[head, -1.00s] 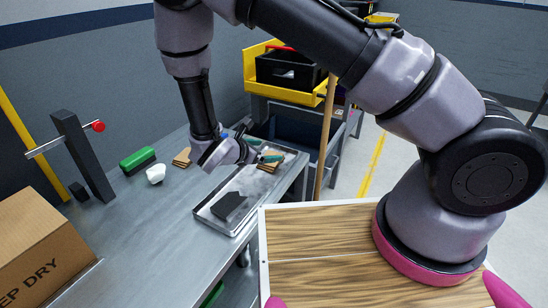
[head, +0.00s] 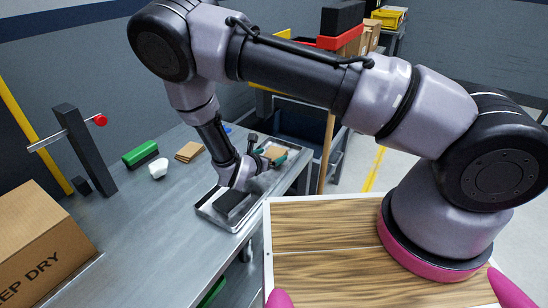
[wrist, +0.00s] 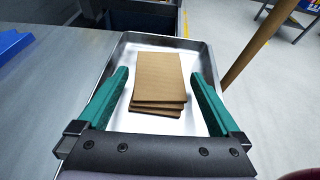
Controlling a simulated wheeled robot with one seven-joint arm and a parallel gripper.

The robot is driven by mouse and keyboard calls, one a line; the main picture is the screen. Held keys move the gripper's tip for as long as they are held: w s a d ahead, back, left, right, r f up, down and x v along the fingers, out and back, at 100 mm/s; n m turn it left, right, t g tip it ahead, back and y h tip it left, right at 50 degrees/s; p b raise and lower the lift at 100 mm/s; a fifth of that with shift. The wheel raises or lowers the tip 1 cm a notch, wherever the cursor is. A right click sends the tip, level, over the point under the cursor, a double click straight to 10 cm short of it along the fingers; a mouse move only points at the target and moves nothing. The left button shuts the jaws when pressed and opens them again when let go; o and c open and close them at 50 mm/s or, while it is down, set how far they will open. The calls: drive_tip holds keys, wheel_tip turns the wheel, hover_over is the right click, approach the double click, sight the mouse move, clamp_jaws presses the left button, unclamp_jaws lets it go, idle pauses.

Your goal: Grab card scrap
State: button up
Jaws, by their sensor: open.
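A small stack of brown card scrap (wrist: 159,80) lies in the metal tray (wrist: 191,45), with its pieces slightly fanned. In the wrist view it sits between the two teal fingers of my gripper (wrist: 160,76), with a gap on each side. The fingers are open and hold nothing. In the head view the card scrap (head: 275,153) shows at the far end of the tray (head: 205,210), beside my gripper (head: 271,157). My wrist hides part of the tray. I cannot tell how high the fingers are above the tray floor.
A dark block (head: 232,203) is in the tray's near end. A green-and-black brush (head: 140,154), a white lump (head: 158,168) and a cardboard box (head: 35,245) stand to the left. A wooden pole (head: 326,150) rises beyond the tray.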

sight(275, 153)
drive_tip(key=x, duration=0.3)
drive_tip(key=shift+r, duration=0.1)
drive_tip(key=c, duration=1.2)
drive_tip(key=shift+c, duration=0.3)
drive_tip(key=shift+r, duration=0.1)
